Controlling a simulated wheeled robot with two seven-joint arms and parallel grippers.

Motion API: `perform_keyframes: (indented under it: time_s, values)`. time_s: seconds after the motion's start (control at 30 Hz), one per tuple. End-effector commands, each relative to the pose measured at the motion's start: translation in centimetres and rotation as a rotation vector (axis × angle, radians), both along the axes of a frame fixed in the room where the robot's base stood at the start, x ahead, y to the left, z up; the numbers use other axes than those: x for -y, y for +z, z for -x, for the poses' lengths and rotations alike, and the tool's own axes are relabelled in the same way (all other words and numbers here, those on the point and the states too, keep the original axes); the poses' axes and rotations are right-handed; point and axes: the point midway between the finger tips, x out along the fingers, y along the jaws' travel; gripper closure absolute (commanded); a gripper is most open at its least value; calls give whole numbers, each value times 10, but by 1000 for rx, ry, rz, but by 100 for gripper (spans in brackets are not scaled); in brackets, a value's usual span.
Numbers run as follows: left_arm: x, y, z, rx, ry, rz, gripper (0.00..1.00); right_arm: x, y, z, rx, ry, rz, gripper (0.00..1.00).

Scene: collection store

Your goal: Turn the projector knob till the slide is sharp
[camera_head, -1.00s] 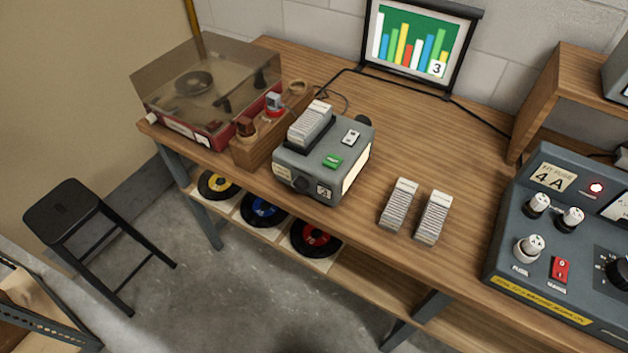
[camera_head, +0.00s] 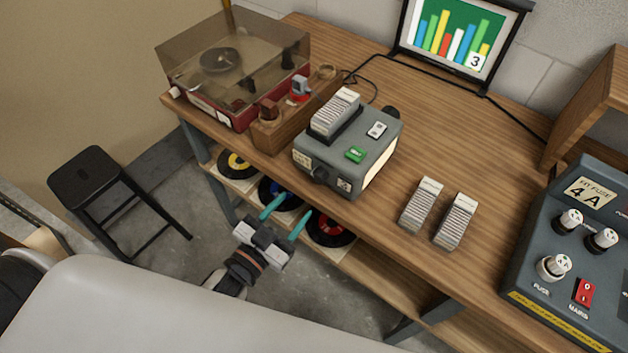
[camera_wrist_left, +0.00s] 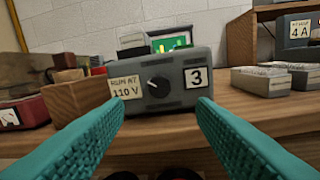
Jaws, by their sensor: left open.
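The grey slide projector (camera_head: 375,150) stands at the table's front edge with a rack of slides on top. Its front face shows in the left wrist view (camera_wrist_left: 185,72), with a dark round knob (camera_wrist_left: 158,87) between a "RUN AT 110 V" label and a "3" label. The knob also shows in the head view (camera_head: 320,174). The screen (camera_head: 452,40) shows coloured bars and a "3"; fine sharpness is hard to judge. My left gripper (camera_head: 286,218) is open and empty, in front of and below the projector, its teal fingers apart from the knob. My right gripper is out of view.
A wooden holder (camera_head: 272,138) and a red record player (camera_head: 232,112) stand left of the projector. Two slide racks (camera_head: 421,204) lie to its right, then a blue-grey fuse unit (camera_head: 530,240). Records sit on the shelf below. A black stool (camera_head: 92,178) stands left.

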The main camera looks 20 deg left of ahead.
Motion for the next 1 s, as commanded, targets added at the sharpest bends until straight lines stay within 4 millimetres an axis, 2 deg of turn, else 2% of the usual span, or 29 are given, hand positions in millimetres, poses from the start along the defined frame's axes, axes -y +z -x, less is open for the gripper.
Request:
perform_keyframes:
  time_s: [0.03,0.2,0.4,0.57,0.8,0.87,1.0]
  values:
    - [4,3,-12,4,-1,1,49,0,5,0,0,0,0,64]
    - [13,2,-45,2,0,1,49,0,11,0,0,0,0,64]
    - [21,1,-70,-1,1,1,49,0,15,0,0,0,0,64]
    - [24,0,-77,-2,0,0,49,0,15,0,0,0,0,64]
    - [24,-1,-78,-2,0,0,49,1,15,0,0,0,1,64]
    - [24,-1,-78,-2,0,0,55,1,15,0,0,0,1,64]
    - [24,0,-77,-2,0,0,78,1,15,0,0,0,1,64]
